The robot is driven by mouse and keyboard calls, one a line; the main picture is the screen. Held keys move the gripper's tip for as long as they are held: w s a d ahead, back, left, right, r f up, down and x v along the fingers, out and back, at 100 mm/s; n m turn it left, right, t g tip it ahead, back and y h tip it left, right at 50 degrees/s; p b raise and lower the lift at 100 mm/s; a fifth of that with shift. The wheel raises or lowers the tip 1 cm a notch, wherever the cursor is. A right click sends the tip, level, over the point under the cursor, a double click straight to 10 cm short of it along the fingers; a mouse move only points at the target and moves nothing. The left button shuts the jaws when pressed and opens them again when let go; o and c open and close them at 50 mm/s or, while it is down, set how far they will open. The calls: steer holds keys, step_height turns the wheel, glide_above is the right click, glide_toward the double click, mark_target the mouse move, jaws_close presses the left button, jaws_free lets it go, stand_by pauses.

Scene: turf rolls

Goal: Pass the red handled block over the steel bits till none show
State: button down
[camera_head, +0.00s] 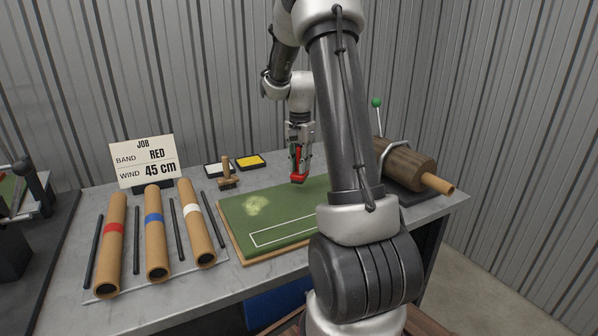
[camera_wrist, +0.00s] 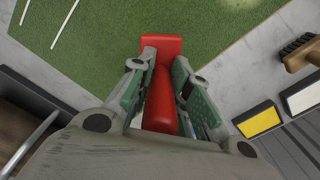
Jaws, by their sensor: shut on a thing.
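The red handled block (camera_head: 299,179) is in my gripper (camera_head: 300,160), low over the far part of the green turf (camera_head: 282,213). In the wrist view the red block (camera_wrist: 162,45) has its handle (camera_wrist: 161,105) between the two fingers of my gripper (camera_wrist: 163,78), which are shut on it. The block's base is over the turf (camera_wrist: 100,30); I cannot tell whether it touches. No steel bits can be made out in either view. My arm hides the right part of the turf in the head view.
Left of the turf lie rolls with red (camera_head: 114,228), blue (camera_head: 153,218) and white (camera_head: 191,209) bands. A brush (camera_head: 228,174) and a yellow pad (camera_head: 251,161) stand behind it. A wooden roller (camera_head: 408,167) is at right. The sign (camera_head: 144,162) reads RED, 45 cm.

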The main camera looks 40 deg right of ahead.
mark_target(300, 146)
steer(key=shift+r, duration=1.8)
